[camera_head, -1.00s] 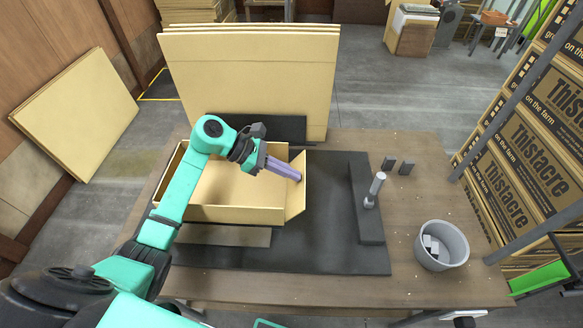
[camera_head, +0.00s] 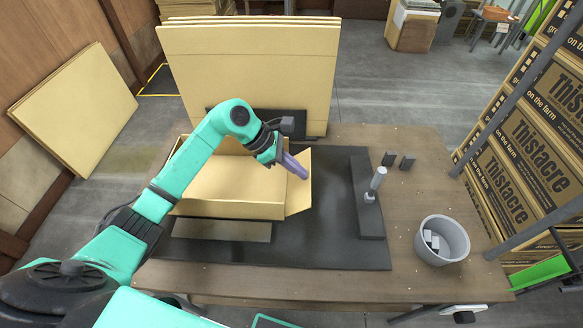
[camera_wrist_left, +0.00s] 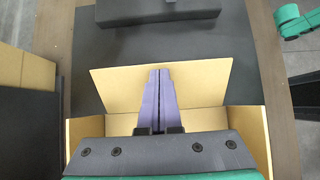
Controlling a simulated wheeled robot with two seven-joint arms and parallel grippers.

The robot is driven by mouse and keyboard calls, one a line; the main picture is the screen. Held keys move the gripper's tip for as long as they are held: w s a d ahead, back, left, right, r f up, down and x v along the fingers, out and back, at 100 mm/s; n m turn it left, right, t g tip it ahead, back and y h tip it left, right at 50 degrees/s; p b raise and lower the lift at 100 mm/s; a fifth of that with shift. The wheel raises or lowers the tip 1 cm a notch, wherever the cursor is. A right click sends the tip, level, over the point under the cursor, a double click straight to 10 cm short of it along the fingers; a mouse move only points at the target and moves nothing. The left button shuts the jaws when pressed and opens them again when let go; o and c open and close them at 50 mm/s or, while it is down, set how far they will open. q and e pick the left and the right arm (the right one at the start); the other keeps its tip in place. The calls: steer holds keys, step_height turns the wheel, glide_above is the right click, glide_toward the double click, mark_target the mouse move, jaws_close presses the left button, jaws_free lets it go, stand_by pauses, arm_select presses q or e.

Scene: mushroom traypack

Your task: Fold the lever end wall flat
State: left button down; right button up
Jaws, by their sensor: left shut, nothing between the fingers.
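The cardboard tray (camera_head: 230,210) lies open on the dark mat. Its lever end wall (camera_head: 300,198), at the right end, leans outward toward the lever (camera_head: 376,183) and is not flat. In the left wrist view this wall (camera_wrist_left: 110,88) is a tan panel standing out over the mat. My left gripper (camera_head: 304,174), with purple fingers, is shut and empty. Its fingers (camera_wrist_left: 160,73) lie over the inner face of the wall, apparently against it; exact contact is unclear. The arm hides part of the tray's inside and far wall. My right gripper does not show.
A dark block (camera_head: 367,220) carries the lever, with bare mat (camera_head: 328,215) between it and the wall. Two small dark blocks (camera_head: 398,161) stand behind. A grey bucket (camera_head: 458,258) is at the right. Tall cardboard sheets (camera_head: 250,75) stand behind the tray.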

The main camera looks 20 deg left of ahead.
mark_target(310, 174)
arm_select(q)
steer(key=y, duration=0.1)
steer(key=d+y, duration=0.1)
steer(key=shift+w+d+f+g+y, duration=0.25)
steer(key=shift+w+f+g+y, duration=0.05)
steer(key=shift+f+y, duration=0.1)
steer(key=shift+w+d+f+y, duration=0.1)
steer(key=shift+d+f+y, duration=0.35)
steer(key=shift+y, duration=0.35)
steer(key=shift+d+f+g+b, duration=0.1)
steer(key=shift+f+g+b, duration=0.2)
steer(key=shift+w+d+f+b, duration=0.1)
steer(key=shift+d+f+b, duration=0.45)
steer(key=shift+b, duration=0.5)
steer(key=shift+a, duration=0.2)
